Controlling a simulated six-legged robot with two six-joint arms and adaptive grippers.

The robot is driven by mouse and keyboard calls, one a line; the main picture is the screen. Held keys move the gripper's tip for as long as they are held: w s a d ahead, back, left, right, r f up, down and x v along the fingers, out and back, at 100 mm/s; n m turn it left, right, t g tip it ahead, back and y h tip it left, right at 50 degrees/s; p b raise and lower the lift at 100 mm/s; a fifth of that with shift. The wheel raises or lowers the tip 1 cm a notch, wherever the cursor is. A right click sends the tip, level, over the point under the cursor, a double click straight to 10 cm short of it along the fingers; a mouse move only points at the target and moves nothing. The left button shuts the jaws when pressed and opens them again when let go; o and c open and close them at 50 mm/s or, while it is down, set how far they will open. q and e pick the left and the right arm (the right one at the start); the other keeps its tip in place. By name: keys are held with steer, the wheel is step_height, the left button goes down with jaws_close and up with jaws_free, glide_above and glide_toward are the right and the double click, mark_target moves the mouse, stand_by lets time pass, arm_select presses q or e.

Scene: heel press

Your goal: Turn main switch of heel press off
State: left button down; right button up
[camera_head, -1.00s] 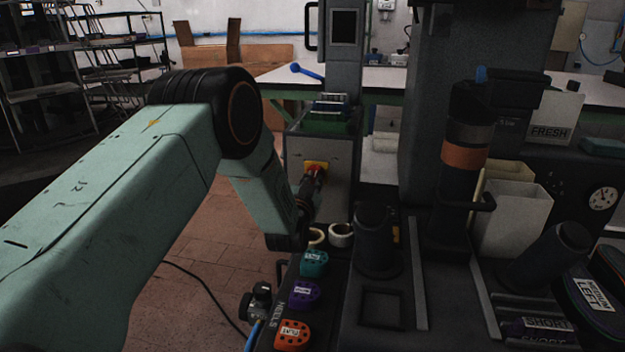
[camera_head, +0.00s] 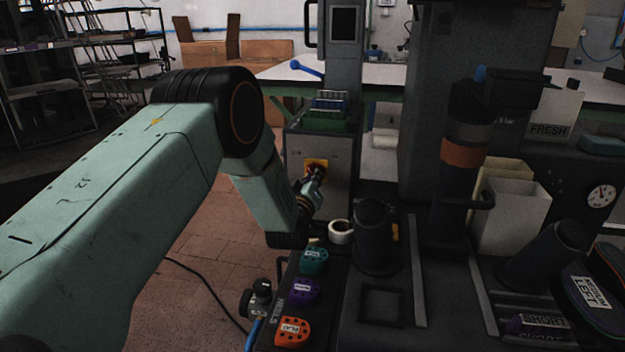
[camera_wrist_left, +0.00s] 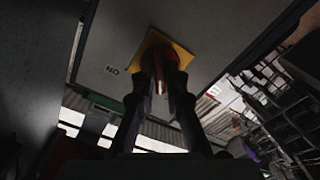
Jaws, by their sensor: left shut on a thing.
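The main switch (camera_head: 317,167) is a red knob on a yellow plate on the front of a grey cabinet (camera_head: 338,185). In the left wrist view the yellow plate (camera_wrist_left: 182,42) sits tilted, with an "ON" label on the panel to its left. My left gripper (camera_head: 314,180) reaches the switch from the front. In the left wrist view its two fingers (camera_wrist_left: 160,78) are shut on the red knob (camera_wrist_left: 160,60), one on each side. The fingers hide much of the knob, so its exact angle is hard to tell. My right gripper is not in view.
Heel pads in teal (camera_head: 314,259), purple (camera_head: 303,291) and orange (camera_head: 292,331) lie on the dark press table right of my left arm. A white tape roll (camera_head: 340,232) is close below the gripper. A gauge (camera_head: 601,195) is at the right.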

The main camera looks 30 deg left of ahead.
arm_select(q)
steer(key=shift+w+r+n, duration=0.1)
steer(key=shift+r+n, duration=0.05)
steer(key=shift+n, duration=0.95)
steer(key=c, duration=1.4)
jaws_free()
steer(key=v, duration=1.2)
steer(key=shift+a, duration=0.1)
